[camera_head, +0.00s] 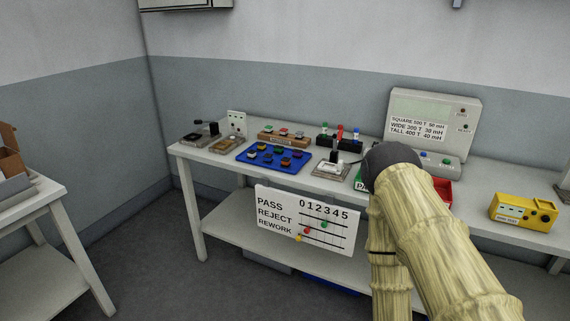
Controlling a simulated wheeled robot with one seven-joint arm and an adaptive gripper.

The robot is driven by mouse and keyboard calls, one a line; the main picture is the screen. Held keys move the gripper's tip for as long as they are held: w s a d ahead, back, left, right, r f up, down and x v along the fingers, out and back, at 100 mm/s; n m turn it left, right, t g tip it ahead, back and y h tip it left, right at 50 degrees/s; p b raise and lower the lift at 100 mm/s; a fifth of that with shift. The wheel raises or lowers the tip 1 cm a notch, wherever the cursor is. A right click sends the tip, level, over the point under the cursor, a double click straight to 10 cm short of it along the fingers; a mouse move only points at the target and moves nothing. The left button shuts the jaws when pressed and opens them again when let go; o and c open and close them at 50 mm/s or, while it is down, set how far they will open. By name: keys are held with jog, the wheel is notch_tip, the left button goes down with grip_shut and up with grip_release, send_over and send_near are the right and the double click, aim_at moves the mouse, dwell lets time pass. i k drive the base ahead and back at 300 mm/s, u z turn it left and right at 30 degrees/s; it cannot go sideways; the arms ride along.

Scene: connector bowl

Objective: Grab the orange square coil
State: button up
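A blue tray (268,167) lies on the workbench, left of centre, holding several small dark coils with orange, brown or yellowish parts. They are too small here to tell which one is the orange square coil. My arm rises from the bottom right and bends at a dark joint in front of the bench. My gripper cannot be made out; the arm's far end is hidden behind its own links.
A fixture with a red lever (332,162) stands right of the tray. A wooden block (283,139) with coloured parts is behind. A sign board (308,220) hangs in front. A red bin (441,192) and yellow meter (523,212) are to the right.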

aim_at(286, 162)
jog(key=u, duration=1.3)
jog(key=i, duration=2.7)
jog(key=z, duration=2.3)
